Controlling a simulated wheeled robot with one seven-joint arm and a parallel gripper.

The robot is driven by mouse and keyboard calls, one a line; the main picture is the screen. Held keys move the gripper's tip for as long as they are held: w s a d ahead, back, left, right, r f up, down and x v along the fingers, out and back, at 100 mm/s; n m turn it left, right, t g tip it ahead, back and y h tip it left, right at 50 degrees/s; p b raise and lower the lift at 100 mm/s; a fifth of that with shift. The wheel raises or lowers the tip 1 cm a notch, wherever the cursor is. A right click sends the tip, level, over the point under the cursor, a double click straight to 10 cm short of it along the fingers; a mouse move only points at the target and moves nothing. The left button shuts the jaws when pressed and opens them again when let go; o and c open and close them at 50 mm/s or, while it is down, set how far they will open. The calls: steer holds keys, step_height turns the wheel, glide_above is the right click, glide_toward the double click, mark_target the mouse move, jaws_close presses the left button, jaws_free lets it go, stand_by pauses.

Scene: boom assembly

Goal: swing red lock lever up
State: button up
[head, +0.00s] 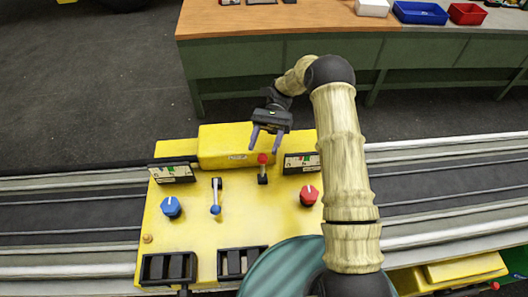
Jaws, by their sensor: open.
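The red lock lever (262,159) is a small red-knobbed lever in a dark slot on the yellow panel (255,214), right of the panel's middle near its raised back block. My gripper (265,146) is open, its two purple fingers pointing down toward the panel. In the picture the fingertips sit just above and around the red knob. I cannot tell from this one view whether they touch it or hover over it.
A blue-knobbed lever (215,208), a blue dial (171,207) and a red dial (308,195) stand on the panel. Two gauges flank the raised yellow block (235,148). A workbench (290,18) with blue (420,12) and red (467,14) bins stands behind.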

step_height(320, 180, up, 5)
steer(key=shift+r+p, duration=0.15)
steer(key=shift+p, duration=0.35)
